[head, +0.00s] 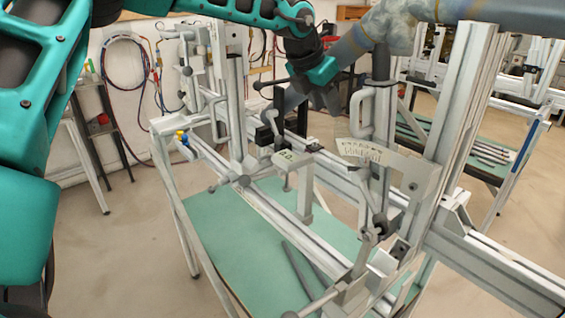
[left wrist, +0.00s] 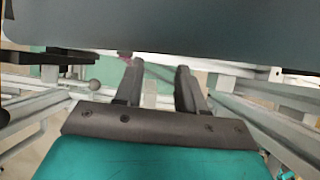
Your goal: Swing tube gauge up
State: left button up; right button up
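The jig (head: 450,120) is a frame of pale aluminium rails over a green tabletop. I cannot tell for sure which part is the tube gauge. A pale plate with scale marks (head: 360,152) is on its right upright, and a small lettered block (head: 290,157) sits near the middle. My left gripper (head: 330,102) hangs above the jig's middle, beside a blue-grey tube (head: 345,50). In the left wrist view its two dark fingers (left wrist: 158,68) stand apart with nothing visible between them. Whether they touch the tube is unclear. My right gripper is not in view.
A large dark surface (left wrist: 170,25) fills the top of the left wrist view. Loose dark bars (head: 297,268) lie on the green tabletop (head: 235,255). A rear bench with a green shelf (head: 480,160) stands at right. Open floor (head: 115,245) lies at left.

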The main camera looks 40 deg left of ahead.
pick_arm(q)
jog(key=shift+p+v, duration=0.55)
jog(key=shift+v, duration=3)
